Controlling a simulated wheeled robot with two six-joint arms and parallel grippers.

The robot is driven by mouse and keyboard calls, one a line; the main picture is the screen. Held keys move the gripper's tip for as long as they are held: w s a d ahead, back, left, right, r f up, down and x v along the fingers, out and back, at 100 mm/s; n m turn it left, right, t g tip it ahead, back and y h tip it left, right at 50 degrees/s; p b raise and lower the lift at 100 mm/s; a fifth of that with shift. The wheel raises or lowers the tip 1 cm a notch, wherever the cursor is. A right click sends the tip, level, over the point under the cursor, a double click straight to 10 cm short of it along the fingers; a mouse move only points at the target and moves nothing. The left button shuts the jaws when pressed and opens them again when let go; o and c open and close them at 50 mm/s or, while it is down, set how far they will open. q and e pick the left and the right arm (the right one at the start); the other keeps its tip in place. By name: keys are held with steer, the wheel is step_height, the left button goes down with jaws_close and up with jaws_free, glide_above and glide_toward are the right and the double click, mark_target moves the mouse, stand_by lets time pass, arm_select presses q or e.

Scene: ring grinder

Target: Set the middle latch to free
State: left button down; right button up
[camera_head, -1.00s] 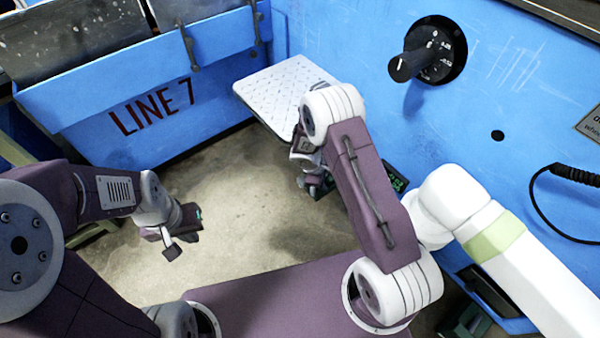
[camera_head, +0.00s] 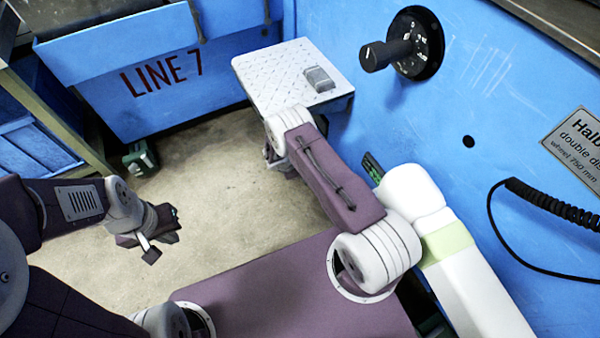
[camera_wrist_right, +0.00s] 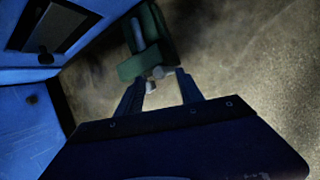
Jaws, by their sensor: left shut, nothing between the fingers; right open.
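I cannot make out a middle latch in either view. A black dial with a handle (camera_head: 402,48) sits on the blue machine wall in the head view. My left gripper (camera_head: 152,245) is shut and empty over the bare floor at the left. My right gripper (camera_wrist_right: 160,80) shows in the right wrist view with its two fingers apart and nothing between them. A green object with a grey bar (camera_wrist_right: 148,45) shows beyond its fingertips. In the head view my right arm hides most of the right gripper.
A white tread-patterned shelf (camera_head: 285,75) juts from the blue wall, with a small grey block (camera_head: 319,79) on it. A black coiled cable (camera_head: 550,200) hangs at the right. A green object (camera_head: 140,158) stands on the floor at the left. The central floor is clear.

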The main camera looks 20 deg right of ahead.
steer(key=b+x, duration=0.1)
steer(key=x, duration=0.2)
steer(key=shift+d+f, duration=0.1)
steer(key=shift+f, duration=0.15)
arm_select(q)
step_height(320, 180, down, 2)
steer(key=shift+f, duration=0.25)
arm_select(e)
steer(key=shift+r, duration=0.1)
jaws_close()
steer(key=shift+w+r, duration=0.1)
steer(key=shift+w, duration=0.1)
stand_by(0.5)
